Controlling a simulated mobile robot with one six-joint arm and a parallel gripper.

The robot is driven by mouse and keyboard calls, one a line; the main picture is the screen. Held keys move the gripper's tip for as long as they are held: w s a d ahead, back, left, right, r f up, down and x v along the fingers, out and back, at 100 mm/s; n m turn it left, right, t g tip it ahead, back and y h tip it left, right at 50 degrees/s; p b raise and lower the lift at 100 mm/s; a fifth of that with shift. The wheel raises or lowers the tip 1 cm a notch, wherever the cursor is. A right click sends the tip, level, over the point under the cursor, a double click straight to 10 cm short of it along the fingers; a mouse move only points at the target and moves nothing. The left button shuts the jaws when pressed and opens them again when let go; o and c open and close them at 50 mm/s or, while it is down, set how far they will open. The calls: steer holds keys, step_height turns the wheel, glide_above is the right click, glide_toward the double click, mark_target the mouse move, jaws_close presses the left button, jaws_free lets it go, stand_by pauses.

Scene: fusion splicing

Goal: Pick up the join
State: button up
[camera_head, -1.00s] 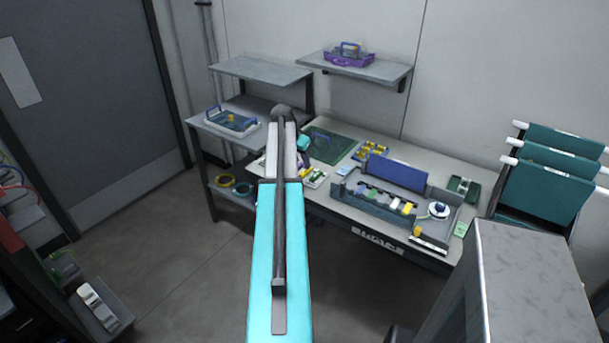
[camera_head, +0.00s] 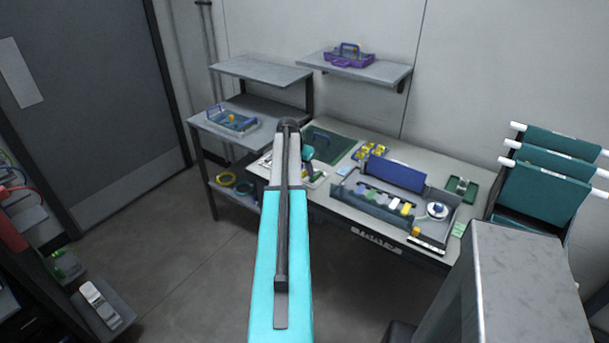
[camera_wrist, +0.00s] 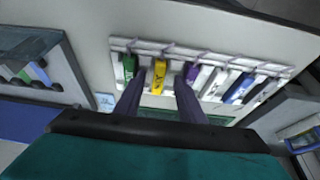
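My gripper (camera_wrist: 157,90) has its two dark fingers spread apart with nothing held between them. In the wrist view it points at a white rack (camera_wrist: 150,44) holding a row of small coloured pieces. Whether any of these is the join, I cannot tell. In the head view my gripper (camera_head: 309,160) is over the workbench's left part, and my arm hides part of the bench there.
A grey splicing station (camera_head: 376,204) with a blue raised panel stands on the bench to the right. A green mat (camera_head: 333,147) and a yellow-filled blue tray (camera_head: 370,151) lie behind. Shelves (camera_head: 262,72) stand at the left.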

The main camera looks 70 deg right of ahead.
mark_target(304, 172)
jaws_close()
steer(key=shift+r, duration=0.2)
stand_by(0.4)
steer(key=shift+r+b, duration=0.8)
steer(key=shift+r, duration=0.65)
steer(key=s+a+r+b, duration=0.1)
steer(key=s+a+b, duration=0.1)
steer(key=s+a, duration=0.2)
steer(key=s+a+b, duration=0.1)
steer(key=s+a, duration=0.3)
steer(key=a, duration=0.5)
steer(key=shift+s+a+r+b, duration=0.15)
steer(key=shift+a+r+b, duration=0.2)
steer(key=shift+r, duration=0.05)
